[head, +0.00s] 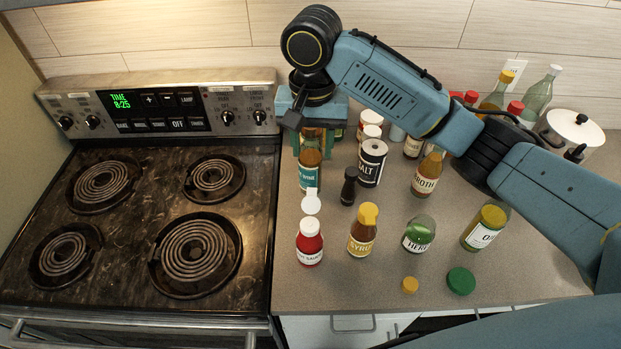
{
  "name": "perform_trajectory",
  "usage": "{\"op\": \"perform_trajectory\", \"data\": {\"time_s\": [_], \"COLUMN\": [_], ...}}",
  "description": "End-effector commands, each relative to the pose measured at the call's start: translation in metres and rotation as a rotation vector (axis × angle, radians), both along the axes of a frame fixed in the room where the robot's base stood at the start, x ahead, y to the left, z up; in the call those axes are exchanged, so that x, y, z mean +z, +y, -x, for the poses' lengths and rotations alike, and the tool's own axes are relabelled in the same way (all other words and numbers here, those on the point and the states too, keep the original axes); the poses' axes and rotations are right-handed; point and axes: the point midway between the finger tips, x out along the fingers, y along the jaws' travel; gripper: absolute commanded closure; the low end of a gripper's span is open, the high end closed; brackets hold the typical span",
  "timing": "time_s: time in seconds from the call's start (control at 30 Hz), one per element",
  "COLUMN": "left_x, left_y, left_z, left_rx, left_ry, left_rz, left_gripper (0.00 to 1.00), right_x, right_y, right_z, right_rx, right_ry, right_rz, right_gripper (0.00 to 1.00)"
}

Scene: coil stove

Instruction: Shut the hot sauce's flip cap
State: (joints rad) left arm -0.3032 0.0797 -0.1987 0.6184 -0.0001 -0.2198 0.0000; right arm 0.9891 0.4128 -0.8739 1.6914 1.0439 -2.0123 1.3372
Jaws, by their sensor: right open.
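The hot sauce (309,249) is a red bottle with a white label, standing upright near the front left of the counter. Its white flip cap (311,202) stands open, tipped up behind the bottle's top. My right gripper (311,142) points down farther back, above and around the upper part of an amber bottle with a teal label (311,178). It is open; whether it touches that bottle cannot be told. It is well apart from the hot sauce. My left gripper is out of view.
The coil stove (146,266) borders the counter on the left. Near the hot sauce stand a dark shaker (349,187), a syrup bottle (362,236) and a herb jar (418,236). Loose yellow (410,285) and green (461,281) caps lie in front. More bottles and a pot (572,133) stand behind.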

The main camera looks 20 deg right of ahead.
Motion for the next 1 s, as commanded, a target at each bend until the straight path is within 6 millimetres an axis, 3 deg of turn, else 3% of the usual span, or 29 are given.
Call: {"op": "perform_trajectory", "data": {"time_s": [0.2,0.5,0.7,1.0], "left_x": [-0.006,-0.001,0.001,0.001], "left_y": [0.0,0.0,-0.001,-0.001], "left_z": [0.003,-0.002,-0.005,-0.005], "left_rx": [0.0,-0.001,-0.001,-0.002], "left_ry": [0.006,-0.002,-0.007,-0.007], "left_rz": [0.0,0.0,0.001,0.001], "left_gripper": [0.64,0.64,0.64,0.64], "right_x": [-0.048,-0.099,-0.114,-0.116], "right_y": [0.0,0.0,0.0,0.0], "right_z": [0.001,0.0,0.0,0.0], "right_rx": [-0.002,-0.001,0.001,0.001], "right_ry": [0.005,0.002,-0.002,-0.002], "right_rz": [0.0,0.0,-0.002,-0.002], "right_gripper": [0.58,0.58,0.58,0.59]}}
